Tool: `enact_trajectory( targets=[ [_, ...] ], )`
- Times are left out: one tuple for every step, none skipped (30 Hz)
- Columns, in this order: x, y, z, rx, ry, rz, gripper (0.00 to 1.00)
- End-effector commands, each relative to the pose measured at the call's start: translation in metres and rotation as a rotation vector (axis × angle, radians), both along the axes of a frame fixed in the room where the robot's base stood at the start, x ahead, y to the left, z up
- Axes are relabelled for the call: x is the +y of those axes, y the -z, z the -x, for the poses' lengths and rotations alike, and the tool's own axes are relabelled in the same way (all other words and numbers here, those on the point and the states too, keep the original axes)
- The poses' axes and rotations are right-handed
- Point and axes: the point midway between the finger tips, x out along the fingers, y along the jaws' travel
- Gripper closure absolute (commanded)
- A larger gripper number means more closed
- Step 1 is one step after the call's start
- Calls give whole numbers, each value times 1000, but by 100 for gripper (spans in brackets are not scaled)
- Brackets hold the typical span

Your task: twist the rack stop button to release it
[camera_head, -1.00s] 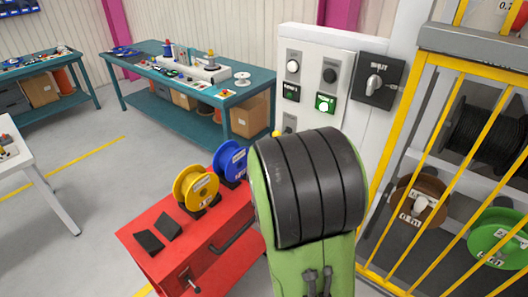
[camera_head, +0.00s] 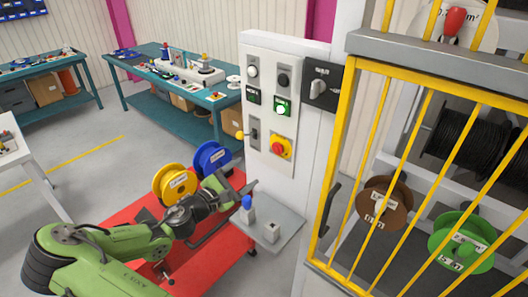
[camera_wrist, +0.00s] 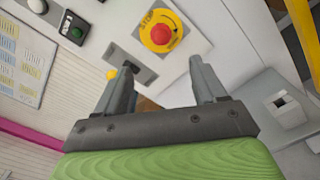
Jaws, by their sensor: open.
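The rack stop button is a red mushroom knob (camera_head: 281,148) on a yellow plate, low on the white control panel. In the wrist view the red knob (camera_wrist: 160,34) sits above and beyond my fingers, with STOP lettering on the yellow ring around it. My gripper (camera_head: 252,190) is left of and below the button in the head view, apart from it. In the wrist view my gripper (camera_wrist: 165,80) is open, with its two fingers spread and nothing between them.
A grey shelf (camera_head: 285,232) with small blocks juts out below. A yellow barred cage (camera_head: 345,140) stands right. A red cart (camera_head: 125,240) with reels lies below my arm.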

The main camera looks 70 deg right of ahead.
Motion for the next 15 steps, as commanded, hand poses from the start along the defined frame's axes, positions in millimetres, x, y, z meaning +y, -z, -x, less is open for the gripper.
enact_trajectory(
  targets=[
    [-11,-2,7,0,6,2,30],
    [-18,-2,10,1,8,1,30],
    [-28,-2,14,0,6,1,30],
    [-35,-2,17,0,7,1,30],
    [-42,-2,20,0,6,2,30],
    [-51,-2,25,-1,7,1,30],
    [-58,-2,27,-1,5,0,30],
    [-65,-2,30,-1,6,0,30],
    [-75,-2,34,-1,5,0,30],
    [-81,-2,37,-1,5,0,30],
    [-88,-2,40,-2,6,0,30],
    [-96,-2,43,-2,4,0,30],
    [-101,-2,46,-1,4,0,30],
    [-106,-2,47,-2,3,0,30],
    [-112,-1,49,-3,2,-1,30]
  ],
)
